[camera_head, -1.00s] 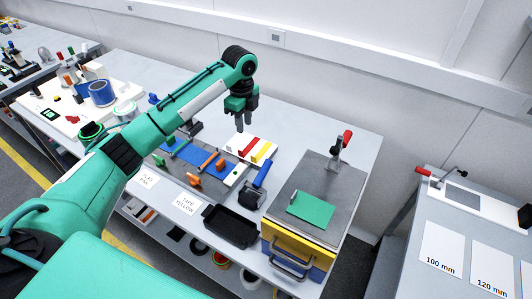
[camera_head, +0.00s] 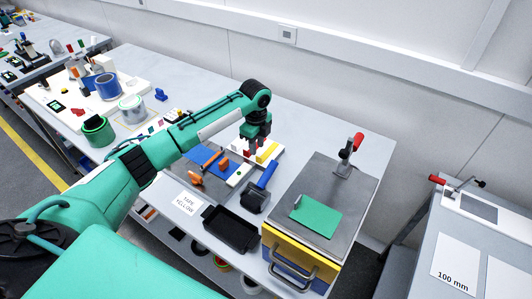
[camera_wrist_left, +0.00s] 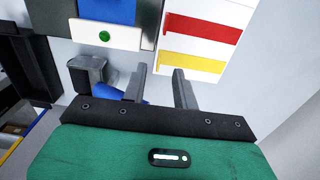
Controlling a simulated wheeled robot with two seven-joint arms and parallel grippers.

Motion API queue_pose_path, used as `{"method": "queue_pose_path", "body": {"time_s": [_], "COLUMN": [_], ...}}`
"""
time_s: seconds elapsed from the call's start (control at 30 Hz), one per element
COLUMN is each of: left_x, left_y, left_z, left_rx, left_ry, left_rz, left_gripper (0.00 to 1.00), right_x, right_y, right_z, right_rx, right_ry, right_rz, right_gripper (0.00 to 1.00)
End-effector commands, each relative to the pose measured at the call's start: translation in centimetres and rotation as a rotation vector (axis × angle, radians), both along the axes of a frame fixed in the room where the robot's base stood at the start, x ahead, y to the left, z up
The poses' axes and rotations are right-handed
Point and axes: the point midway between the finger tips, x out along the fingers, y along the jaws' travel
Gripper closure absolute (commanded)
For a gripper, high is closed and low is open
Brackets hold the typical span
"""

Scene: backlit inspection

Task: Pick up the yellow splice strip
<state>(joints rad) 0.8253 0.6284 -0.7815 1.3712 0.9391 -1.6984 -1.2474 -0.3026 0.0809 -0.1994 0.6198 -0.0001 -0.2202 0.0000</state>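The yellow splice strip (camera_head: 268,152) lies on a white holder (camera_wrist_left: 240,16) beside a red strip, and the wrist view shows it lengthwise just beyond my fingertips (camera_wrist_left: 195,62). My left gripper (camera_head: 254,150) points down close over the holder and partly hides the red strip. In the wrist view my left gripper (camera_wrist_left: 160,72) has its two fingers apart with nothing between them. The right finger's tip is near the yellow strip's left end; I cannot tell the height gap. My right gripper is not in view.
The red strip (camera_wrist_left: 203,28) lies parallel to the yellow one. A blue-handled tool (camera_head: 260,188) and a black tray (camera_head: 230,228) are in front. A metal plate with a green sheet (camera_head: 316,215) and a red-handled clamp (camera_head: 352,150) stands right. The bench behind the gripper is clear.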

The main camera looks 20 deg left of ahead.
Motion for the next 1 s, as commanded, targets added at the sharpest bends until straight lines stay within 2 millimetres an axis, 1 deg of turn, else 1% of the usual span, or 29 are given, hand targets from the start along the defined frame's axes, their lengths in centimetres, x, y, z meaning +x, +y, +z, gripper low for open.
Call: {"method": "queue_pose_path", "body": {"time_s": [0.17, 0.3, 0.4, 0.47, 0.57, 0.73, 0.77, 0.8, 0.87, 0.9, 1.0], "left_x": [-0.1, -0.2, -0.2, -0.1, -0.1, -0.1, -0.1, -0.1, -0.1, -0.1, -0.1], "left_y": [-0.2, -0.7, -0.7, -0.7, -0.7, -0.7, -0.7, -0.7, -0.7, -0.7, -0.7], "left_z": [-1.1, -3.0, -4.6, -5.1, -5.6, -5.7, -5.7, -5.7, -5.6, -5.6, -5.6], "left_rx": [-0.001, -0.001, -0.001, 0.0, 0.001, 0.001, 0.001, 0.001, 0.001, 0.001, 0.0], "left_ry": [0.003, 0.003, 0.003, 0.001, 0.0, 0.0, 0.0, 0.0, 0.0, 0.0, 0.0], "left_rz": [-0.001, -0.001, 0.0, 0.0, -0.001, -0.001, -0.001, -0.001, -0.001, -0.001, -0.001], "left_gripper": [0.71, 0.71, 0.71, 0.71, 0.71, 0.71, 0.73, 0.81, 0.93, 1.0, 1.0], "right_x": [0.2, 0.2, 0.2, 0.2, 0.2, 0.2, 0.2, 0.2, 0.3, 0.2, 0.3], "right_y": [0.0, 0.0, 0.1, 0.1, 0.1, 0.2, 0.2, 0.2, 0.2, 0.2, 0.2], "right_z": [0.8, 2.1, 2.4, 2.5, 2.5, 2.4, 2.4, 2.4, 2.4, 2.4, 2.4], "right_rx": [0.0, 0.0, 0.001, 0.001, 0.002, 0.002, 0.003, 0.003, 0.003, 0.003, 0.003], "right_ry": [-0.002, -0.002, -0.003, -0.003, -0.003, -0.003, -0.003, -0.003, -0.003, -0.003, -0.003], "right_rz": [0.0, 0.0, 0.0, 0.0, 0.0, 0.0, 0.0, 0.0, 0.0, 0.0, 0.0], "right_gripper": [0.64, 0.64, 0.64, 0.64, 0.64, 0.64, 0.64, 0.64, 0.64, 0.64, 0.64]}}
